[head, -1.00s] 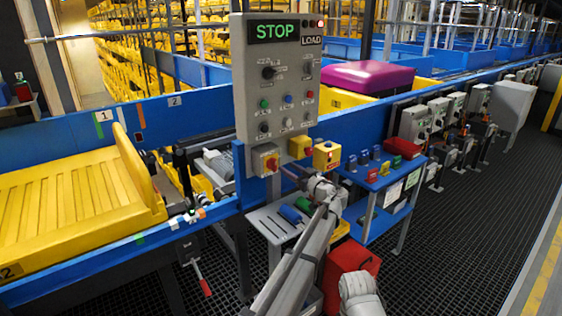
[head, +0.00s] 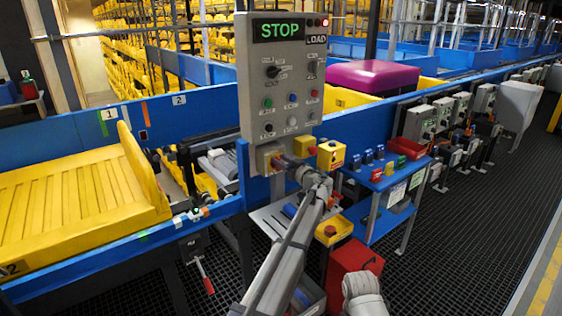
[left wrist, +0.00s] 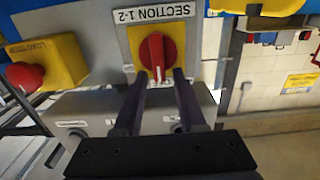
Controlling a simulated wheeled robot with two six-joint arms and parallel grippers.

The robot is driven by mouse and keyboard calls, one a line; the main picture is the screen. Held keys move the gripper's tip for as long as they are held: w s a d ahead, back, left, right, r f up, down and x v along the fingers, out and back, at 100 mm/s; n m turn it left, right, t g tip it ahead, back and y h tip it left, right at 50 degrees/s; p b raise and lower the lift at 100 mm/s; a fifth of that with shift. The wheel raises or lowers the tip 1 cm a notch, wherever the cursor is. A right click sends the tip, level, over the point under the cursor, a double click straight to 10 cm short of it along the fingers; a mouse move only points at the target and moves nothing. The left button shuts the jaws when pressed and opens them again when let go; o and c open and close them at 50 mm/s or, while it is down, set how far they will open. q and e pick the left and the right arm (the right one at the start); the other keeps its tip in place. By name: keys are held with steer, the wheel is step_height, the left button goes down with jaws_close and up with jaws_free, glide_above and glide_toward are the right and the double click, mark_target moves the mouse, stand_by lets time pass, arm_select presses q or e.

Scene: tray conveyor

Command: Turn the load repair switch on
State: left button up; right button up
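A red rotary switch knob (left wrist: 157,50) sits on a yellow plate under a "SECTION 1-2" label in the left wrist view. Its handle stands roughly upright. My left gripper (left wrist: 160,77) is open, with its two fingers apart at the lower end of the knob, one to each side; whether they touch it is unclear. I cannot read "load repair" on any label.
A yellow box with a red push button (left wrist: 25,75) is close left of the switch in the wrist view. Another yellow box (head: 331,155) stands right of the gripper.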

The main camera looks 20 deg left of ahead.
arm_select(q)
jaws_close()
stand_by(0.5)
steer(key=m, duration=0.4)
steer(key=shift+w+d+f+m, duration=0.15)
steer(key=shift+w+d+m, duration=0.15)
steer(key=shift+w, duration=0.05)
steer(key=shift+w+d+f+m+b, duration=0.2)
steer(key=shift+f+m+b, duration=0.25)
steer(key=shift+m, duration=1.75)
steer(key=shift+w+d+f+m+b, duration=0.15)
steer(key=shift+f+m+b, duration=0.2)
steer(key=shift+m, duration=1.85)
steer(key=shift+w+d+f+m+b, duration=0.15)
steer(key=shift+f+m+b, duration=0.3)
steer(key=shift+m, duration=1.75)
steer(key=shift+a+r, duration=0.1)
steer(key=shift+a, duration=0.05)
steer(key=shift+o, duration=0.9)
jaws_free()
steer(key=shift+w, duration=0.1)
